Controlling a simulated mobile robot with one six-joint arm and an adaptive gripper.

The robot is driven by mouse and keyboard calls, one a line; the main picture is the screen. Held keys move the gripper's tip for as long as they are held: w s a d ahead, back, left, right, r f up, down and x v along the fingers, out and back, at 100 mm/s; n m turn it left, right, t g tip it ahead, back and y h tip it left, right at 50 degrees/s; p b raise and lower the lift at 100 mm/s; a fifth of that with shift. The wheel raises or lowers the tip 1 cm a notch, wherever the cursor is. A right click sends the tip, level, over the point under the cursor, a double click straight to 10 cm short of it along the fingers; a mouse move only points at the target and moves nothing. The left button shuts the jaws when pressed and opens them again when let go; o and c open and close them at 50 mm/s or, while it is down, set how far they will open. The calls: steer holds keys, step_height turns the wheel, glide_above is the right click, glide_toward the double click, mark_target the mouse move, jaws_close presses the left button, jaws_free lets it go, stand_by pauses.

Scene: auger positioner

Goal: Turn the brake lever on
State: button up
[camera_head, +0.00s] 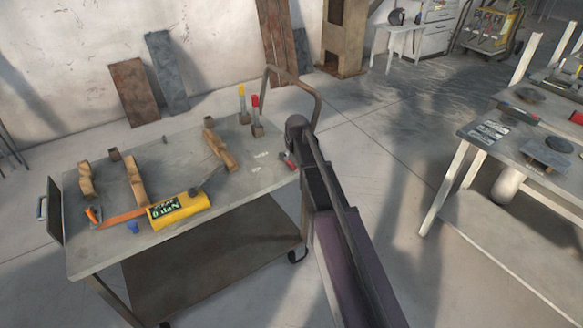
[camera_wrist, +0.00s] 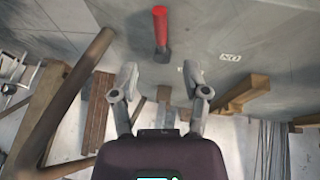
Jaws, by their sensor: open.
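The brake lever (camera_head: 288,160) has a red handle and lies near the right edge of the grey cart top (camera_head: 190,160). It also shows in the wrist view (camera_wrist: 160,28), with a dark foot. An upside-down "ON" label (camera_wrist: 230,57) is printed on the top to the right of it there. My gripper (camera_wrist: 163,76) is open and empty. Its two fingers are spread apart, and the lever shows above the gap between them in that view, not between the pads. In the head view my gripper is hidden behind my arm.
A curved cart handle (camera_head: 318,95) rises at the right end and passes close on the left in the wrist view. Yellow-topped (camera_head: 241,92) and red-topped (camera_head: 255,104) uprights, wooden pieces (camera_head: 219,150) and a yellow block (camera_head: 180,210) stand on the cart. Another table (camera_head: 480,130) is at right.

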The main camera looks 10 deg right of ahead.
mark_target(291, 163)
steer(key=shift+b+x, duration=3.5)
steer(key=shift+x, duration=0.7)
jaws_close()
